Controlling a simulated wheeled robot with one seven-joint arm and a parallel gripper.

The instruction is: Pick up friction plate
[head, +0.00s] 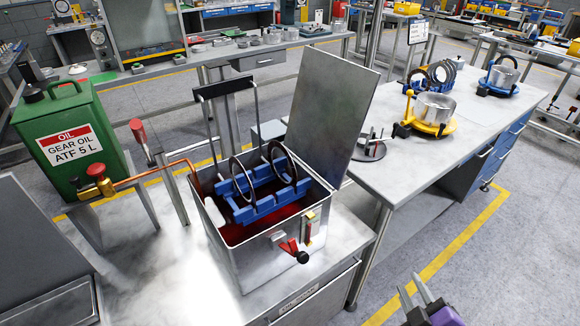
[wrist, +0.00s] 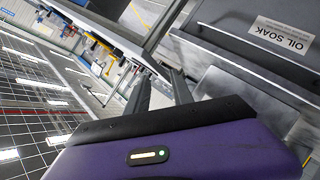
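Two dark ring-shaped friction plates stand upright in a blue rack (head: 262,204) inside the open metal oil bath (head: 262,258), above red oil. One plate (head: 233,178) is at the left of the rack, the other (head: 292,168) at the right. More rings (head: 446,68) stand in a blue rack on the right-hand bench. My gripper (head: 411,285) is at the bottom right of the head view, over the floor and well apart from the bath. Its two grey fingers are spread with nothing between them. In the wrist view the fingers (wrist: 158,90) are also apart and empty.
The bath's lid (head: 335,115) is raised behind it. A black-handled frame (head: 228,90) rises from the bath. A green oil can (head: 70,140) stands left. Metal drums on yellow (head: 430,128) and blue (head: 497,92) bases stand on the right-hand bench. Floor is free right of the bath.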

